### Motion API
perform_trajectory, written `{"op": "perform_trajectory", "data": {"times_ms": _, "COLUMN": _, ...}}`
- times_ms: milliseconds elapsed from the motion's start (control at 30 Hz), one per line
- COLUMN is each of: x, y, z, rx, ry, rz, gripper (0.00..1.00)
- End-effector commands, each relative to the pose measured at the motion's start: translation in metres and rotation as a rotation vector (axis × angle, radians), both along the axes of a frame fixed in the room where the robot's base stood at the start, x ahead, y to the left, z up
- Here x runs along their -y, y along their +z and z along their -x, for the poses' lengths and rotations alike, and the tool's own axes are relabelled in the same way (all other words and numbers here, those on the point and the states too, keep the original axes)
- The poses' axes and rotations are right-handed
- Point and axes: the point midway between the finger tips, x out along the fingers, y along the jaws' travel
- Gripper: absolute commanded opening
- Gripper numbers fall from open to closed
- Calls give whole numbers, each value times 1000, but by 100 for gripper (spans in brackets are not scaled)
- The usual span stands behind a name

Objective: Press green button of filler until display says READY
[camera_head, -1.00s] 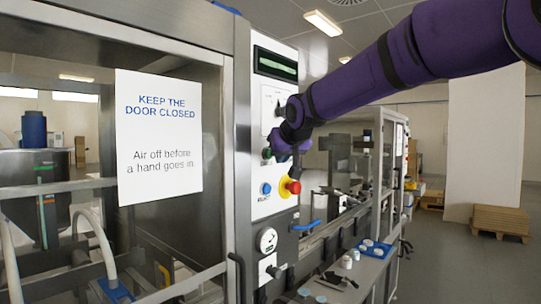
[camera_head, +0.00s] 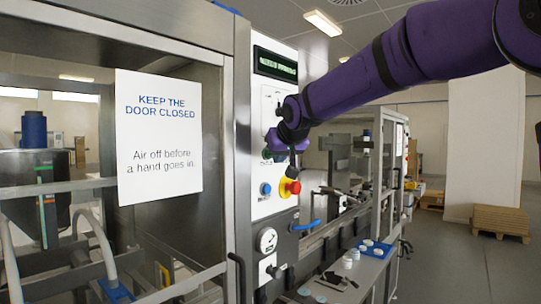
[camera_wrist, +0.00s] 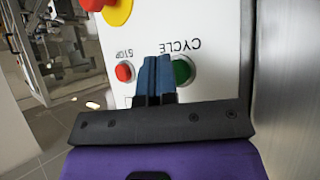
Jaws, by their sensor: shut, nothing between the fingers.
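The filler's control panel (camera_head: 268,205) is a white upright strip beside the glazed door. Its display (camera_head: 275,64) at the top shows a line of green characters too small to read. The green button (camera_wrist: 183,70) shows in the wrist view, just right of my shut, empty fingertips (camera_wrist: 157,75) and partly behind them. In the head view a bit of the green button (camera_head: 266,154) shows left of my gripper (camera_head: 292,168). Whether the fingers touch the button I cannot tell.
A small red stop button (camera_wrist: 124,72) is left of my fingers in the wrist view. A red knob on yellow (camera_head: 290,187) and a blue button (camera_head: 265,189) sit lower on the panel. A gauge (camera_head: 267,240) and blue-handled lever (camera_head: 306,226) are below.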

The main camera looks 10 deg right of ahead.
Motion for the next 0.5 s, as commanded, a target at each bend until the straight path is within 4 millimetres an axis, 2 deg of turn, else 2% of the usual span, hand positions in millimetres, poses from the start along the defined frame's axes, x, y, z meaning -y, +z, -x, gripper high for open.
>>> {"op": "perform_trajectory", "data": {"times_ms": 500, "x": -3, "y": 0, "z": -4, "rx": 0, "ry": -1, "rz": -1, "gripper": 0}}
